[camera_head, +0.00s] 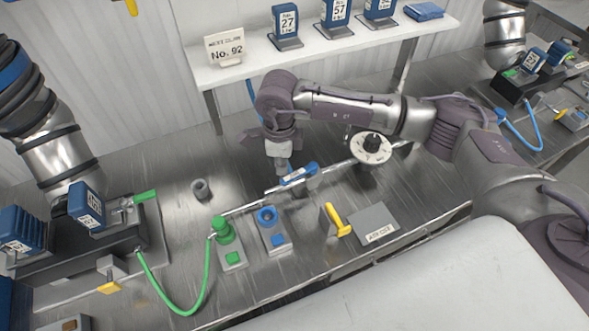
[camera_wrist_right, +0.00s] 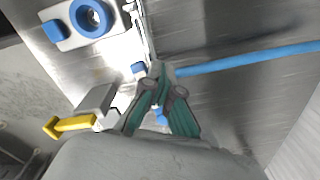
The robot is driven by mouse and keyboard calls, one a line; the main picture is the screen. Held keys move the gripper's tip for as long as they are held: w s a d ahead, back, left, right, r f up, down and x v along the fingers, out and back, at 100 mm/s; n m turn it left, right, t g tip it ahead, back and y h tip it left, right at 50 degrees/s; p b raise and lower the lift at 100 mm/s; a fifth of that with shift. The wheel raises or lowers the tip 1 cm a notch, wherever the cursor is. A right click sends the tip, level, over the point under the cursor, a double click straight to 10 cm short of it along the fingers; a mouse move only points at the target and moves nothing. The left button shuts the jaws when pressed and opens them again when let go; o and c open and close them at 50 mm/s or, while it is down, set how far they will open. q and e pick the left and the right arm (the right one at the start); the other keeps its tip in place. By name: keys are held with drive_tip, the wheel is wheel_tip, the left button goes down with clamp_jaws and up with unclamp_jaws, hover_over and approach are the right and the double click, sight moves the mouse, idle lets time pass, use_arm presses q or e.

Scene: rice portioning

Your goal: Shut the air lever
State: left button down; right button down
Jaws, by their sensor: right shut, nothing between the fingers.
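A blue lever (camera_head: 298,175) with a white label sits on the thin metal pipe (camera_head: 335,166) along the bench. I take it to be the air lever, but its label is too small to read. My right gripper (camera_head: 282,168) points down just behind and to the left of the lever. In the right wrist view my gripper (camera_wrist_right: 162,88) is shut and empty, its dark green fingers together. Small blue parts (camera_wrist_right: 160,118) show behind and between the fingers; whether the fingers touch the lever I cannot tell. My left gripper is out of view.
A yellow handle (camera_head: 337,219) stands beside a grey labelled plate (camera_head: 378,222). Green (camera_head: 229,245) and blue (camera_head: 272,231) fittings stand left of it. A round dial (camera_head: 371,148) is behind. A white shelf (camera_head: 330,48) holds blue labelled stands. A green hose (camera_head: 180,308) loops at the front left.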

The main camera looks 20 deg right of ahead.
drive_tip(key=shift+s+f, duration=0.1)
drive_tip(key=shift+s, duration=0.05)
drive_tip(key=shift+s+d, duration=0.1)
drive_tip(key=shift+s, duration=0.95)
drive_tip(key=shift+s, duration=0.1)
drive_tip(key=shift+s+d+f, duration=0.1)
drive_tip(key=shift+s+d, duration=0.05)
drive_tip(key=shift+s, duration=0.4)
drive_tip(key=shift+s+d, duration=0.15)
drive_tip(key=shift+s, duration=0.35)
